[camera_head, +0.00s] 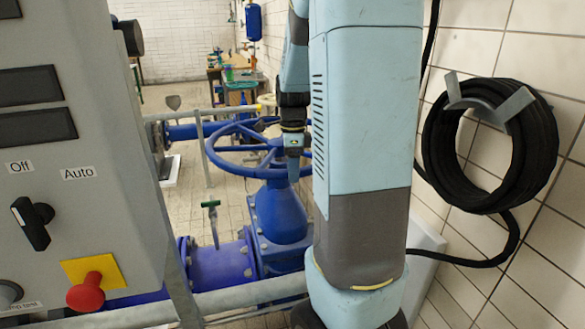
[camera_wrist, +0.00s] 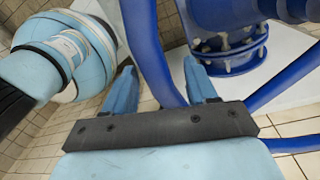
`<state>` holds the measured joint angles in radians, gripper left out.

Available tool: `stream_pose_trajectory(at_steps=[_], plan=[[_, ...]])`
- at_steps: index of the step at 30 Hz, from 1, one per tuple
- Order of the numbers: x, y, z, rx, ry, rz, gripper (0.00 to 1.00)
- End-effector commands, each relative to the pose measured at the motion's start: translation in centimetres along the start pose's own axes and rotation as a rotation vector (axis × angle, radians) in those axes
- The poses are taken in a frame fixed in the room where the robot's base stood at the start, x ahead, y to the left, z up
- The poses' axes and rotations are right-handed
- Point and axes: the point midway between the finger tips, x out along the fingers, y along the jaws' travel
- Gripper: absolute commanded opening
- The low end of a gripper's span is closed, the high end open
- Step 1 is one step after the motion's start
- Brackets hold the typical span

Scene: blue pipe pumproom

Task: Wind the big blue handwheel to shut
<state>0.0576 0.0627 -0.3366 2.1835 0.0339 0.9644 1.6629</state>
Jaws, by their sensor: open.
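The big blue handwheel (camera_head: 228,169) lies roughly level on top of a blue valve body (camera_head: 279,212) in the middle of the head view. My gripper (camera_head: 293,168) points down at the wheel's right side, with part of the wheel hidden behind my arm. In the wrist view, my gripper (camera_wrist: 160,66) is open, its two light-blue fingers apart. A curved blue bar of the handwheel (camera_wrist: 148,48) runs between the fingers. I cannot tell whether either finger touches it.
A grey control cabinet (camera_head: 75,150) with a red button stands close at left. A grey rail (camera_head: 240,298) crosses in front of the valve. A black hose coil (camera_head: 437,150) hangs on the right wall.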

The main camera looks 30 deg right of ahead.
Motion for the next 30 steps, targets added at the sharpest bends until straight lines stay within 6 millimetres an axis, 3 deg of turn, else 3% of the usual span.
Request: stream_pose_trajectory(at_steps=[6, 23, 30], plan=[[-0.01, 0.00, 0.02, 0.000, 0.000, 0.000, 0.55], [-0.06, -0.03, 0.07, -0.001, 0.000, -0.001, 0.01], [-0.08, -0.05, 0.09, -0.001, 0.000, -0.002, 0.00]])
